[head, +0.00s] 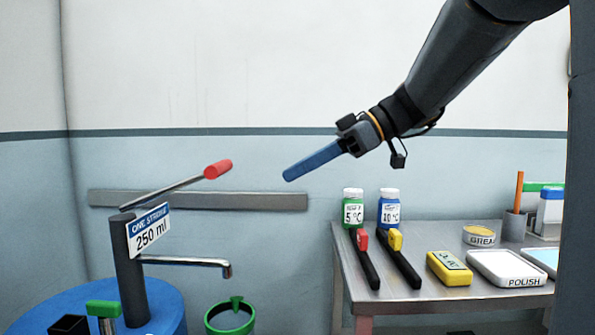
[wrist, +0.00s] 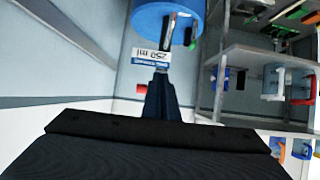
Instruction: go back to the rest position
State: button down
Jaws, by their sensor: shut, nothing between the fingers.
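My gripper (head: 290,175) hangs in free air in the head view, with its long blue fingers shut together and pointing down to the left. Nothing is between them. It is to the right of the red-ended pump lever and above the level of the table, touching nothing. In the wrist view my gripper (wrist: 160,85) shows as dark fingers, with the 250 ml sign beyond the tips. My arm reaches in from the upper right.
A blue drum (head: 172,308) carries a pump with a red lever grip (head: 218,169) and spout (head: 190,262). A green-rimmed bucket (head: 230,318) is below. A metal table (head: 430,303) holds bottles, clamps and tins. Shelves with mugs show in the wrist view (wrist: 265,55).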

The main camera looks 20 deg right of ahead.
dwell(0.3)
jog(key=s+a+f+m+g+h, duration=0.1)
jog(key=s+f+m+h, duration=0.3)
jog(key=s+f, duration=0.45)
jog(key=s+a+f+m+g+h, duration=0.1)
jog(key=s+a+f+m+h, duration=0.25)
jog(key=f, duration=0.75)
jog(key=s+f+m+g+h, duration=0.25)
jog(key=s+f+m, duration=0.25)
jog(key=s+f, duration=0.4)
jog(key=w+d+r+m+h+p, duration=0.1)
jog(key=d+r+p, duration=0.4)
jog(key=p, duration=0.8)
jog(key=d+m+t, duration=0.1)
jog(key=d, duration=0.1)
jog(key=shift+d+r+p, duration=0.15)
jog(key=shift+d+p, duration=0.2)
